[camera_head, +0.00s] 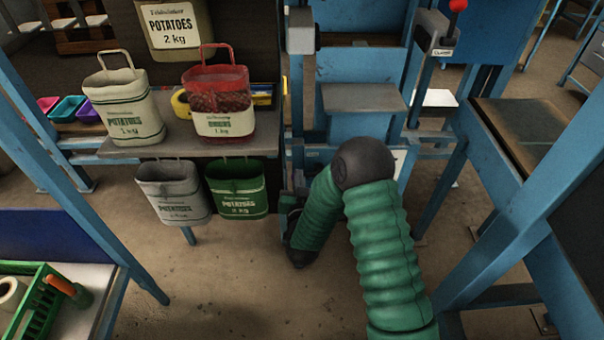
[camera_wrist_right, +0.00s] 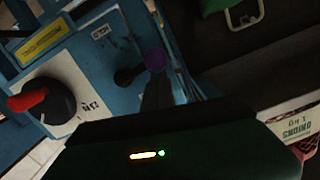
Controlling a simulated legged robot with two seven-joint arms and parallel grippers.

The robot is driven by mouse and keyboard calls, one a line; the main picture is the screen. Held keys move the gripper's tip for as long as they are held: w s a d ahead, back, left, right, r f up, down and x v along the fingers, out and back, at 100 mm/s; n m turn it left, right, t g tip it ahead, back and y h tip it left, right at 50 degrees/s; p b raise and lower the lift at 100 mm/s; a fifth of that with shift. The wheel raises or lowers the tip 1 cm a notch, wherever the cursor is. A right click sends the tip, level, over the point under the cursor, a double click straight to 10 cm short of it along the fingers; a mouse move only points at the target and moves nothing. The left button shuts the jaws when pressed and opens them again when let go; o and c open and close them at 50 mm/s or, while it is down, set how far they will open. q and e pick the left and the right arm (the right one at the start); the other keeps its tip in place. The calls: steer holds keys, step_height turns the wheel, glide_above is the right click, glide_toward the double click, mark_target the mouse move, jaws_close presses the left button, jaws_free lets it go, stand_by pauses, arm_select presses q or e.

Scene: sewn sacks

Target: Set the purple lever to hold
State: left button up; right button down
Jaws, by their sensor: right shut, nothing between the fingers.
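The purple lever shows in the right wrist view as a round purple knob (camera_wrist_right: 155,59) on a short dark arm, on a blue panel (camera_wrist_right: 100,58). A small white label sits on the panel near it; its text is too small to read surely. My right gripper (camera_wrist_right: 157,84) is shut and empty, its dark fingertips close to the knob; I cannot tell whether they touch. In the head view my green right arm reaches down beside the blue machine, and its gripper is mostly hidden. The purple lever is not visible there. My left gripper is out of view.
A red-handled rotary switch (camera_wrist_right: 38,102) is on the panel. In the head view, a red onion sack (camera_head: 222,100) and a potato sack (camera_head: 128,105) stand on a grey shelf, with two sacks hanging below. A red-knobbed lever (camera_head: 456,6) rises at the upper right.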

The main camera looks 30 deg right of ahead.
step_height(320, 180, down, 8)
steer(key=s+d+n+h, duration=0.1)
steer(key=d+n+h, duration=0.1)
steer(key=n, duration=1.3)
steer(key=shift+s+d+f+n+g+p, duration=0.15)
steer(key=shift+s+d+n+g+p, duration=0.2)
steer(key=shift+g+p, duration=0.1)
